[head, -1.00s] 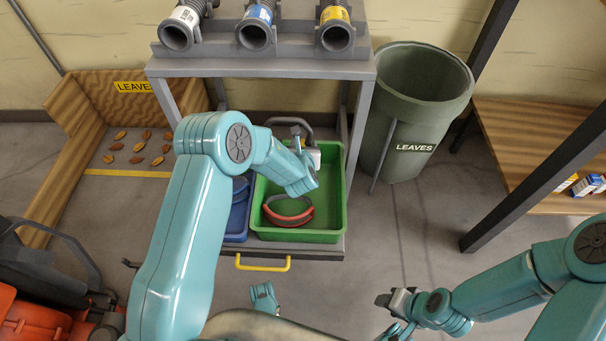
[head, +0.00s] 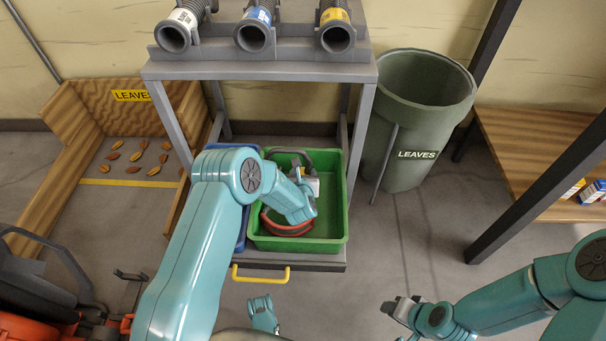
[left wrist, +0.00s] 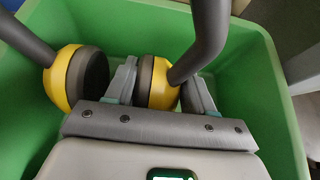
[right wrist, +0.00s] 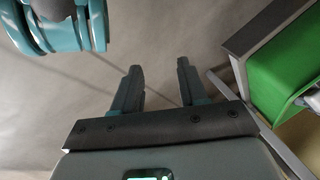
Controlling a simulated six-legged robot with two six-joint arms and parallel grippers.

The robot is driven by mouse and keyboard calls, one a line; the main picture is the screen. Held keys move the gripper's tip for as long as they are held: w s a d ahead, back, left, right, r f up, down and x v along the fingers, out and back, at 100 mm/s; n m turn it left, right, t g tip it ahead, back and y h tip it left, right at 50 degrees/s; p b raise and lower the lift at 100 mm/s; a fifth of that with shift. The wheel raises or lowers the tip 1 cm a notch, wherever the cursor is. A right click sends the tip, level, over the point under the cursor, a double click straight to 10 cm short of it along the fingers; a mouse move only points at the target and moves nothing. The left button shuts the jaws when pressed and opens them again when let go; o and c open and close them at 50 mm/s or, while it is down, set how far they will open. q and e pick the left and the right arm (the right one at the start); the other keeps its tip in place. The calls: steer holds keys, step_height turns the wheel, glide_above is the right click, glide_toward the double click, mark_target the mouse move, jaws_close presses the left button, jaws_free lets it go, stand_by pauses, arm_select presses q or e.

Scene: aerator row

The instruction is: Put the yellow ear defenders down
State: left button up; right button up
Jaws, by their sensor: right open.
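The yellow ear defenders show large in the left wrist view, with two yellow cups (left wrist: 60,78) with dark pads and a grey headband. My left gripper (left wrist: 160,88) has its fingers on either side of one cup and looks shut on it. In the head view the left gripper (head: 308,182) is over the green bin (head: 333,238), and the dark headband (head: 290,151) shows behind it. The cups are mostly hidden there, and I cannot tell whether they touch the bin floor. My right gripper (head: 392,306) is open and empty; its apart fingers show in the right wrist view (right wrist: 160,88).
A red curved item (head: 286,228) lies in the front of the green bin. A blue bin (head: 241,232) adjoins it on the left. A rack with hoses (head: 265,68) stands above. A leaves barrel (head: 415,120) is to the right. A yellow handle (head: 260,277) sticks out in front.

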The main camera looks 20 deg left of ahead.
arm_select(q)
steer(key=o, duration=0.4)
steer(key=shift+r, duration=0.2)
steer(key=p+v, duration=0.4)
steer(key=v, duration=0.8)
steer(key=shift+p, duration=0.3)
arm_select(e)
steer(key=shift+g, duration=0.7)
steer(key=s+r, duration=0.2)
steer(key=r, duration=0.1)
steer(key=s+r, duration=0.1)
steer(key=shift+s+a+r, duration=0.2)
steer(key=shift+a+r, duration=0.05)
steer(key=shift+a, duration=0.1)
